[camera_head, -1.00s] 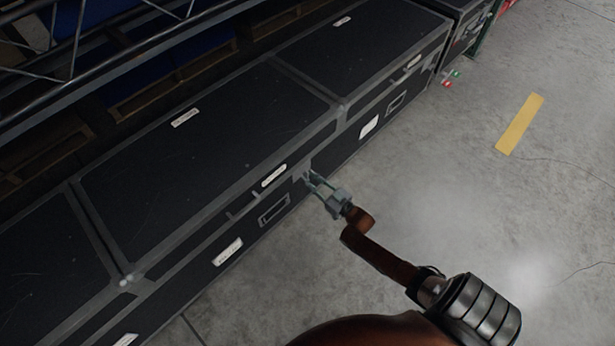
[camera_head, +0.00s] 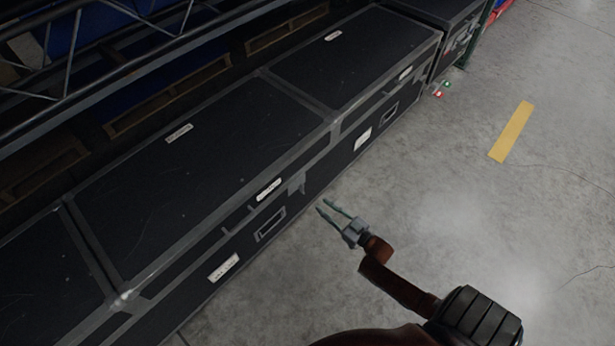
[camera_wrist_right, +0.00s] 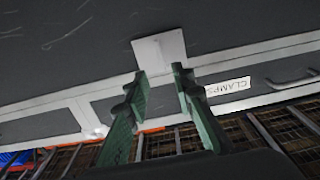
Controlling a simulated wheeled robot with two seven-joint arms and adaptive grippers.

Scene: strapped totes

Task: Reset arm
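My right gripper (camera_head: 328,208) is in the head view, above the grey floor just in front of a row of black totes (camera_head: 205,185) with grey edges. Its two greenish fingers are apart with nothing between them. A gap of floor shows between the fingertips and the tote front. In the right wrist view both fingers (camera_wrist_right: 158,85) are spread. Beyond them are the tote face, a grey strap patch (camera_wrist_right: 159,50) and a white label reading CLAMPS (camera_wrist_right: 229,87). The same hanging grey strap piece shows in the head view (camera_head: 297,183). My left gripper is not in view.
The totes run diagonally from lower left to upper right. Behind them are metal truss bars (camera_head: 130,60) and wooden pallets (camera_head: 165,107).

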